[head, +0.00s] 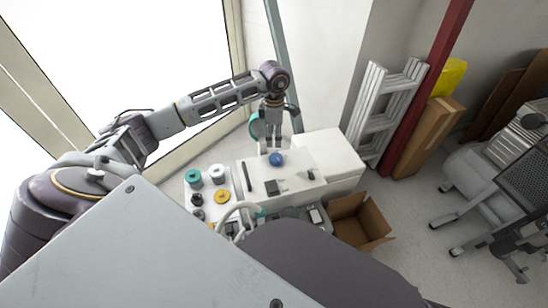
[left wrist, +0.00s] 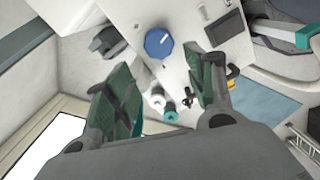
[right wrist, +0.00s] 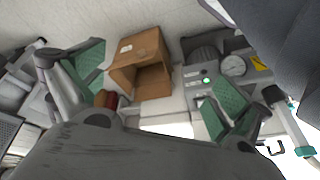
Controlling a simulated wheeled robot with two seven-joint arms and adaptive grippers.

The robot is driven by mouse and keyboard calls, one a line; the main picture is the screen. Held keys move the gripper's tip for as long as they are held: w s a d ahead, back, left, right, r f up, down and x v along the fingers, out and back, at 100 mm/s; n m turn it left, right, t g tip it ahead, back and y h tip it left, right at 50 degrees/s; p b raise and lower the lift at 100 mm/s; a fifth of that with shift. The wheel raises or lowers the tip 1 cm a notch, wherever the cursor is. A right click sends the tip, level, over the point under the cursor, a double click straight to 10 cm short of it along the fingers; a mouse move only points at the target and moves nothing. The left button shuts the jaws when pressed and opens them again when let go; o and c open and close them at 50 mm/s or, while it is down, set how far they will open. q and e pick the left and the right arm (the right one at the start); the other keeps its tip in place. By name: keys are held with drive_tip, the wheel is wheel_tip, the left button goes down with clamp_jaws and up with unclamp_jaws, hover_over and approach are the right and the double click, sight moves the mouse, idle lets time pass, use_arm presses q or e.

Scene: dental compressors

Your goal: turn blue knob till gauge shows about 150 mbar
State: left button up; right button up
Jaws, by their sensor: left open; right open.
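The blue knob (head: 277,159) sits on top of the white unit, near its far edge. It also shows in the left wrist view (left wrist: 159,43), with a pale mark on its face. My left gripper (head: 273,141) points down just behind and above the knob, open and empty. In the left wrist view its fingers (left wrist: 165,75) are spread, with the knob beyond the tips and not between the pads. A round white gauge (right wrist: 233,66) shows in the right wrist view; its reading is too small to tell. My right gripper (right wrist: 158,65) is open and empty.
An open cardboard box (head: 361,219) stands on the floor right of the white unit (head: 328,155). Teal, white and yellow round pieces (head: 222,196) lie on the left side. A white ladder (head: 383,107) leans at the back near a red post. A pale hose (head: 236,208) arches in front.

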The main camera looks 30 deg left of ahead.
sight(274, 157)
use_arm(q)
wheel_tip(274, 157, down, 12)
drive_tip(key=b, duration=0.3)
use_arm(e)
wheel_tip(274, 157, down, 8)
drive_tip(key=w+a+t+y, duration=0.1)
drive_tip(key=a, duration=0.1)
drive_tip(key=shift+r, duration=0.25)
drive_tip(key=shift+a, duration=0.1)
use_arm(q)
drive_tip(key=c, duration=0.7)
drive_tip(key=shift+c, duration=0.2)
